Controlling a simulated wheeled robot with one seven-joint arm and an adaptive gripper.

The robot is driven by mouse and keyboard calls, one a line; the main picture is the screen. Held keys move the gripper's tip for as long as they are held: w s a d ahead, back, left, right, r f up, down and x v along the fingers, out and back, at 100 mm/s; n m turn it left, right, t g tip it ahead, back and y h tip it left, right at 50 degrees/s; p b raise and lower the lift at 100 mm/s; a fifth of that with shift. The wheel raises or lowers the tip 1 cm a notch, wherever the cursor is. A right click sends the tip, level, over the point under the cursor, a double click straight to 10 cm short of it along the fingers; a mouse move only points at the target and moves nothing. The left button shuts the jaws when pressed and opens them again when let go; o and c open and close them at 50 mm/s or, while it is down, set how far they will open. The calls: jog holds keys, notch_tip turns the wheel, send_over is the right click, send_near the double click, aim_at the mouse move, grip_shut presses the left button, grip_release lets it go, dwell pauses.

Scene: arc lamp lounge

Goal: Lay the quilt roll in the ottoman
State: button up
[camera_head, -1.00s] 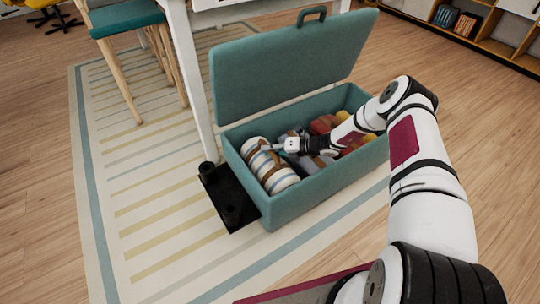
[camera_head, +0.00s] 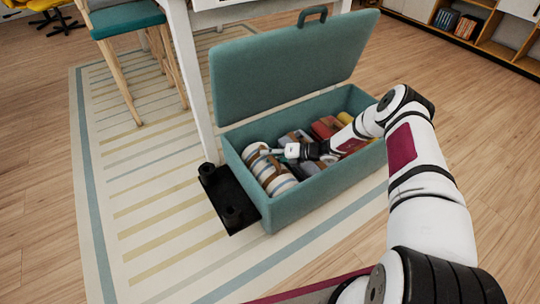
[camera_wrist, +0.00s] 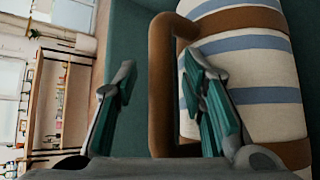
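The quilt roll (camera_head: 268,172) is white with blue stripes and brown straps. It lies at the left end inside the open teal ottoman (camera_head: 320,198), below the rim. In the wrist view, the roll (camera_wrist: 262,88) fills the right side, and its brown loop handle (camera_wrist: 160,85) stands out from it. My gripper (camera_wrist: 165,105) is open, with fingers apart and the handle's outer bar between them. The right finger reaches into the loop, beside the roll. In the head view, my gripper (camera_head: 272,152) is just above the roll's right side; its fingertips are small there.
Grey, red and yellow items (camera_head: 325,128) fill the ottoman's right part. The raised lid (camera_head: 290,68) stands behind. A black tray-like object (camera_head: 228,200) is at the left. A white table leg (camera_head: 194,90) is close behind.

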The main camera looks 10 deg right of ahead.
jog(key=shift+r, duration=0.15)
jog(key=p+v, duration=0.4)
jog(key=v, duration=0.8)
jog(key=s+a+r+n+g, duration=0.1)
jog(key=a+r+n+g, duration=0.2)
jog(key=r+n, duration=0.5)
jog(key=s+a+r+n+g, duration=0.2)
jog(key=a+r+n, duration=0.1)
jog(key=r, duration=0.9)
jog(key=s+a+r+n+g+h, duration=0.1)
jog(key=s+a+r+n+h, duration=0.1)
jog(key=s+r+n, duration=0.45)
jog(key=s+a+r+n+g+h, duration=0.1)
jog(key=s+a+r+n+g, duration=0.2)
jog(key=r, duration=0.6)
jog(key=s+a+r+n+h, duration=0.1)
jog(key=s+r+n+h, duration=0.1)
jog(key=s+r+n, duration=0.5)
jog(key=s+r+n+h, duration=0.3)
jog(key=s, duration=0.8)
jog(key=s+d+n+t+h, duration=0.2)
jog(key=s+n, duration=0.4)
jog(key=s, duration=1)
jog(key=shift+d+n+h, duration=0.35)
jog(key=shift+d+h, duration=0.25)
jog(key=shift+d, duration=0.4)
jog(key=shift+s, duration=0.1)
